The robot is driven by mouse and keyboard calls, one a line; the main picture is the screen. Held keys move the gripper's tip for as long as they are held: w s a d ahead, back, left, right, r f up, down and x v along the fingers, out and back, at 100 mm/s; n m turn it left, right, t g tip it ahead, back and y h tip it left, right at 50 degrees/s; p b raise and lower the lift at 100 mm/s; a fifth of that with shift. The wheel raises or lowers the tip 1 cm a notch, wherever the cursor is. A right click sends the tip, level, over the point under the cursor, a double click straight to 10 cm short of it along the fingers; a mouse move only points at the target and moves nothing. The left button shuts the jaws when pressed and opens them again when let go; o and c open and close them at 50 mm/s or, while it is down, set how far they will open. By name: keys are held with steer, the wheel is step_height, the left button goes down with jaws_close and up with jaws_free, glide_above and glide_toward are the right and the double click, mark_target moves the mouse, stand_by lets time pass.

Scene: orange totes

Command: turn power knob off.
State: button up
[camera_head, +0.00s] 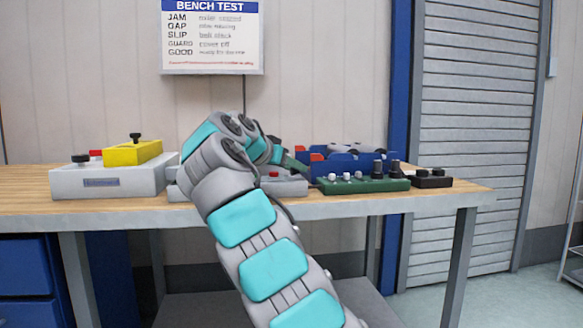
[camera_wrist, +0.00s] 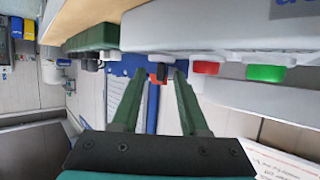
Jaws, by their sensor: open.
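My gripper (camera_wrist: 160,73) is open, with its two green fingers on either side of a small black knob (camera_wrist: 158,73) in the wrist view. The knob sticks out of a light grey box (camera_wrist: 200,28), beside a red button (camera_wrist: 206,68) and a green button (camera_wrist: 266,73). I cannot tell whether the fingers touch the knob, or read its setting. In the head view my gripper (camera_head: 292,163) is low over the grey box (camera_head: 290,187); its red button (camera_head: 273,174) shows, but my arm hides the knob.
A green panel (camera_head: 365,186) with white and black knobs stands just right of the grey box, with a small black box (camera_head: 432,181) beyond. Blue bins (camera_head: 345,160) stand behind. A white box (camera_head: 110,182) and a yellow box (camera_head: 133,153) are at left on the wooden bench (camera_head: 455,197).

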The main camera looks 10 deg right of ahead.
jaws_close()
